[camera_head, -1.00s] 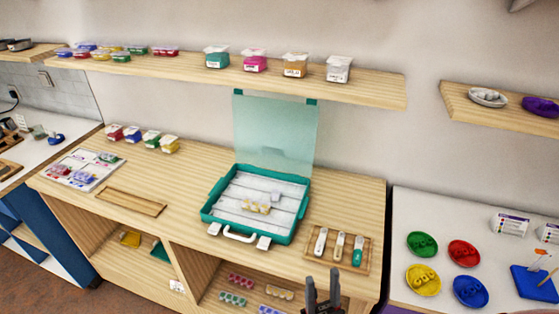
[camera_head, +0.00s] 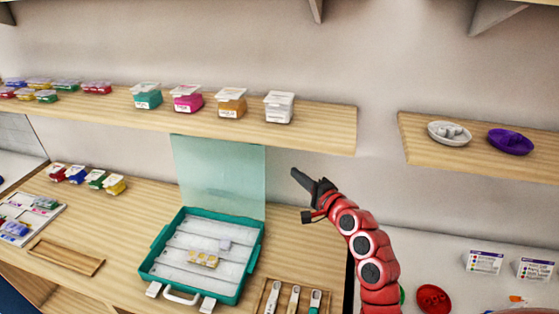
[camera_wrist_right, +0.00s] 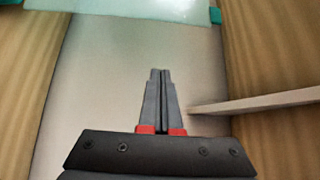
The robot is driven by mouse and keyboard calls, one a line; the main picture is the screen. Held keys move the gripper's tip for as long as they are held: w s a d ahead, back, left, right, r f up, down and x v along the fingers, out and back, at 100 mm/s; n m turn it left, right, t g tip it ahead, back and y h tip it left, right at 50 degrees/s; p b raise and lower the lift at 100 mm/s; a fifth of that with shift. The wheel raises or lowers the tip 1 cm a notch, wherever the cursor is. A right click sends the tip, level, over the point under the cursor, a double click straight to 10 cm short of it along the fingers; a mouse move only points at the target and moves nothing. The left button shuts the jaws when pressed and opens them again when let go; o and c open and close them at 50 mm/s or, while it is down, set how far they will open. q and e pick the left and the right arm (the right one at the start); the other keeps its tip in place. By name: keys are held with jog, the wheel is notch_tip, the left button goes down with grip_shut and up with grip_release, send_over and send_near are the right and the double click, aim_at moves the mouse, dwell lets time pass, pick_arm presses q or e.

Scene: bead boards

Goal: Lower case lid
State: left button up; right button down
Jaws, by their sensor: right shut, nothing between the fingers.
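The teal case (camera_head: 247,267) sits open on the wooden counter. Its see-through teal lid (camera_head: 218,175) stands upright at the back of the case, against the wall side. The tray inside holds a few small yellowish pieces (camera_head: 203,259) and a pale piece (camera_head: 225,245). My right gripper (camera_head: 296,173) is shut and empty, just right of the lid's upper right edge and apart from it. In the right wrist view the shut fingers (camera_wrist_right: 160,74) point toward the wall, and the lid (camera_wrist_right: 130,8) shows along the top. My left gripper is not in view.
A shelf (camera_head: 325,128) with several lidded tubs runs above the lid, close over my right gripper. A second shelf (camera_head: 420,147) with two dishes is at the right. A tool tray (camera_head: 264,296) lies right of the case; small tubs (camera_head: 115,184) stand left.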

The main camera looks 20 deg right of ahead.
jog(key=w+a+y+p, duration=0.1)
jog(key=w+a+p, duration=0.25)
jog(key=w, duration=0.55)
jog(key=shift+g, duration=0.4)
jog(key=s+a+p, duration=0.2)
jog(key=s, duration=0.1)
jog(key=shift+s+a+r, duration=0.1)
jog(key=shift+s+a, duration=0.05)
jog(key=shift+a, duration=0.2)
